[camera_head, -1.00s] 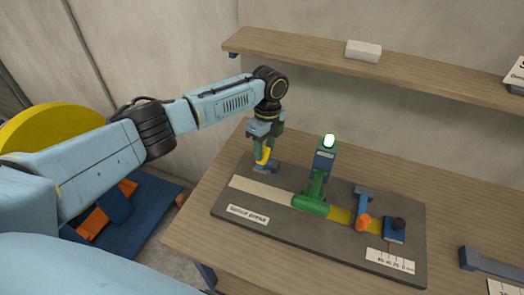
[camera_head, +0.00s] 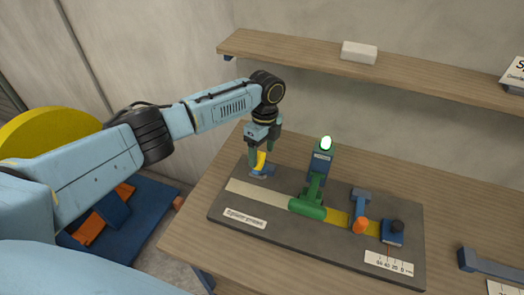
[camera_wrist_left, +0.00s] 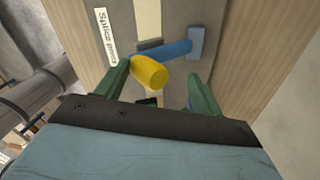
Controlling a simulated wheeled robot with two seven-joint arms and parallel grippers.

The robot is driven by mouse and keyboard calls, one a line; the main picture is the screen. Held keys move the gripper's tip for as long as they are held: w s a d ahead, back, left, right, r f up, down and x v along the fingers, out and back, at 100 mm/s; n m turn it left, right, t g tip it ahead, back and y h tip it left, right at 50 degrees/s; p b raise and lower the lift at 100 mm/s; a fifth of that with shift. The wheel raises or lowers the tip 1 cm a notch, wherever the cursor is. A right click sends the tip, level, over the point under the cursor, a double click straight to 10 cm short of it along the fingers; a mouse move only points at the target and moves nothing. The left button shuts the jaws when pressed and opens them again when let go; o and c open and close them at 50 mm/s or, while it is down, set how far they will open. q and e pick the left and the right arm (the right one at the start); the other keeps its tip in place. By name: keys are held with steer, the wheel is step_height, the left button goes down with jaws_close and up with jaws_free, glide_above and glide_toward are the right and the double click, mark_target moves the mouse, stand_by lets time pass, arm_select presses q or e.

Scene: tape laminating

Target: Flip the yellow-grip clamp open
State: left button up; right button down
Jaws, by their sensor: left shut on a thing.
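The yellow-grip clamp has a yellow grip (camera_head: 261,160) and a blue base (camera_head: 262,171) at the far left end of the dark splice board (camera_head: 285,235). My left gripper (camera_head: 262,152) points down over it, shut on the yellow grip. In the left wrist view the grip (camera_wrist_left: 150,72) lies between the green fingers of my left gripper (camera_wrist_left: 162,88), closer to the left finger. The clamp's blue arm (camera_wrist_left: 168,51) runs from the grip to its blue mount (camera_wrist_left: 197,42). The fingers partly hide the clamp in the head view. My right gripper is not in view.
A shelf (camera_head: 430,75) runs along the wall behind.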

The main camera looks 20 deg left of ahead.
arm_select(q)
steer(key=shift+a+f, duration=0.2)
steer(key=shift+f, duration=0.05)
step_height(320, 180, up, 14)
steer(key=w+b, duration=0.1)
steer(key=shift+w+d, duration=0.15)
steer(key=shift+w, duration=0.15)
steer(key=shift+f, duration=0.2)
stand_by(0.4)
